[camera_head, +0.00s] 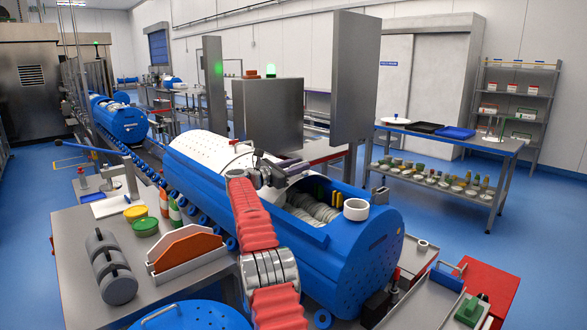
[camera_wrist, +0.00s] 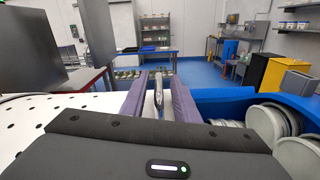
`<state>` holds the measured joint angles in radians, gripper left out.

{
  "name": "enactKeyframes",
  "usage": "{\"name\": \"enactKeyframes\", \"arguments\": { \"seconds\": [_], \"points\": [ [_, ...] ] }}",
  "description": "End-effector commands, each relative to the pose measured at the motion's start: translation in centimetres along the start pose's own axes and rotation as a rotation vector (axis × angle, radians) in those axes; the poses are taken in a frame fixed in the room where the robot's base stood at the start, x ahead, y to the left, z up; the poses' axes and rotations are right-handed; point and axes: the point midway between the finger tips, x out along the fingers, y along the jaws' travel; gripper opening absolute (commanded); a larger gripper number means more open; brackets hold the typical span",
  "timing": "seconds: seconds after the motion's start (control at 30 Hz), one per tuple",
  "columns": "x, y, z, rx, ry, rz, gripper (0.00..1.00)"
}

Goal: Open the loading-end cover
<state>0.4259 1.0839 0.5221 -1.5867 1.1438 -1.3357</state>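The large blue tub carrier (camera_head: 350,262) lies in front of me. A white perforated cover (camera_head: 205,150) curves over its far left part, and it also fills the left side of the wrist view (camera_wrist: 40,118). To the right the carrier is open and pale round tubs (camera_head: 318,208) show inside; they also show in the wrist view (camera_wrist: 270,125). My gripper (camera_head: 282,174) is over the cover's edge beside this opening. In the wrist view its purple-padded fingers (camera_wrist: 158,85) are apart, with a slim grey metal piece between them. I cannot tell whether they touch it.
Grey panels (camera_head: 268,112) stand just behind the carrier. A white ring (camera_head: 356,209) sits on the carrier's right top. The near left bench (camera_head: 190,280) holds grey rollers and colored pots. A stocked table (camera_head: 450,142) stands behind right, with free blue floor before it.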

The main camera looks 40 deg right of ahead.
Motion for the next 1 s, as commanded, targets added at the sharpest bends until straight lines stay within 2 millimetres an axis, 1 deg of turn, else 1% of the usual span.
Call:
{"name": "enactKeyframes", "arguments": {
  "seconds": [0.27,0.47,0.67,1.0],
  "points": [
    [-1.2,0.1,0.1,0.000,0.000,0.002,0.28],
    [-3.2,0.1,0.0,-0.001,0.001,0.003,0.28],
    [-5.9,0.1,0.0,0.000,0.000,0.004,0.28],
    [-11.6,0.1,-0.1,0.000,0.000,0.003,0.28]
  ]
}}
